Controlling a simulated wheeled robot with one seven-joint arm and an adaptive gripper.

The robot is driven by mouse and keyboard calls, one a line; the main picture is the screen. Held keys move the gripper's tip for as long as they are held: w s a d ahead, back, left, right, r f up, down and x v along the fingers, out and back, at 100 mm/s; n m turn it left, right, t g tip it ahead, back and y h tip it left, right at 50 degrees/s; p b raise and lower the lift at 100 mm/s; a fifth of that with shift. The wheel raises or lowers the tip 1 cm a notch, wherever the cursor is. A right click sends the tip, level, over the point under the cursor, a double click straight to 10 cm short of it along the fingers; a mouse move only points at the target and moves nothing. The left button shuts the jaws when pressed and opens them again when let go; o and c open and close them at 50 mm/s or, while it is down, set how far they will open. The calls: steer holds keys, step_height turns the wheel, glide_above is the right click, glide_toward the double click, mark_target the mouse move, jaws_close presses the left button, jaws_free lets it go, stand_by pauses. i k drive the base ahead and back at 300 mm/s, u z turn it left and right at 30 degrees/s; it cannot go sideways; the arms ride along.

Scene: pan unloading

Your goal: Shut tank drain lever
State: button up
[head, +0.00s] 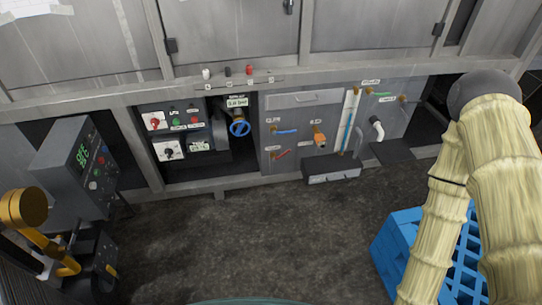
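A grey panel (292,114) under the cabinets carries several small coloured levers with white labels too small to read. A blue lever (286,131) lies nearly level at its left, above a red lever (281,155) that slants up to the right. An orange valve (319,138) sits at the panel's middle. A green lever (381,94) is at upper right, with a brown-orange fitting (404,99) beside it. I cannot tell which of these is the tank drain lever. My arm, in a cream sleeve, fills the right side; my gripper is out of frame.
A blue crate (397,243) stands on the floor at right, partly behind my arm. A grey control box with a green display (74,165) stands at left. A blue handwheel (239,127) is left of the panel. The dark floor (250,240) before the panel is clear.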

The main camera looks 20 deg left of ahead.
mark_target(273, 158)
steer(key=u, duration=0.4)
steer(key=i, duration=1.3)
